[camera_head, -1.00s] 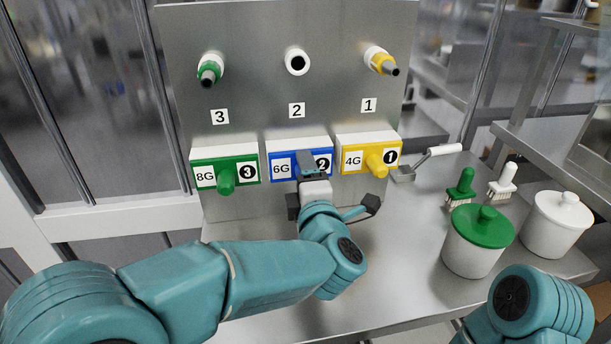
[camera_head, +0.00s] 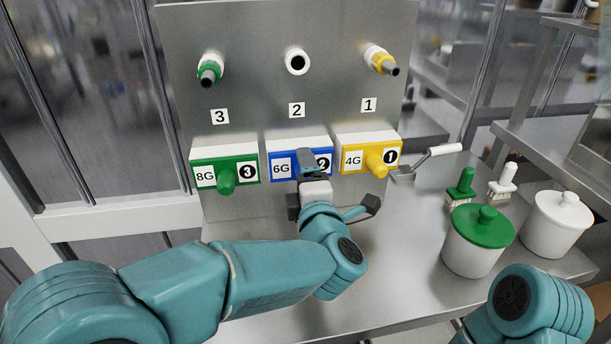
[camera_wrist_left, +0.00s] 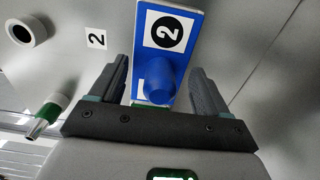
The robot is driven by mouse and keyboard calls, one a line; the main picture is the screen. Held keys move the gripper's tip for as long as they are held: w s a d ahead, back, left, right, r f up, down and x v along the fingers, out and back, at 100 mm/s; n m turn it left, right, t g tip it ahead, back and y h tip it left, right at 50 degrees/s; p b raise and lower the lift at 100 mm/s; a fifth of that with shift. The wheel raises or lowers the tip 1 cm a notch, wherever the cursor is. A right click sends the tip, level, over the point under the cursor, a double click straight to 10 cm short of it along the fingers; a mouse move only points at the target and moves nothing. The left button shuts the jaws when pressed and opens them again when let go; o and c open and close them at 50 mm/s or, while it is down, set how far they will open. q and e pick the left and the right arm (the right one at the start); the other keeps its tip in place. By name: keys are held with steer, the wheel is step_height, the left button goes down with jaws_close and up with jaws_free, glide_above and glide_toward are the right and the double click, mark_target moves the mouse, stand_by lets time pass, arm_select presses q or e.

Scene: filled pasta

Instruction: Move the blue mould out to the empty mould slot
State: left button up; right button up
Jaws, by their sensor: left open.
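The blue mould (camera_head: 282,167), labelled 6G and 2, sits in the middle position of the metal panel, between the green and yellow moulds. It also shows in the left wrist view (camera_wrist_left: 180,12), with its rounded blue knob (camera_wrist_left: 160,82) pointing towards the gripper. My left gripper (camera_head: 309,163) is in front of the blue mould. In the left wrist view its open fingers (camera_wrist_left: 158,72) stand on either side of the knob, with gaps visible. In the head view the gripper hides the knob. I cannot make out an empty mould slot. My right gripper is out of view.
The green mould (camera_head: 203,178) and yellow mould (camera_head: 353,160) flank the blue one closely. Nozzles stick out above.

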arm_select(q)
steer(key=shift+s+d+f+b, duration=0.15)
steer(key=shift+s+b, duration=0.25)
steer(key=shift+s, duration=0.25)
steer(key=shift+s+d+b, duration=0.15)
steer(key=shift+s+b, duration=0.15)
steer(key=shift+s, duration=0.65)
steer(key=shift+s+d+b, duration=0.2)
steer(key=shift+s+b, duration=0.15)
steer(key=shift+s, duration=0.55)
steer(key=shift+s+d+b, duration=0.15)
steer(key=shift+s+b, duration=0.15)
steer(key=shift+s, duration=0.65)
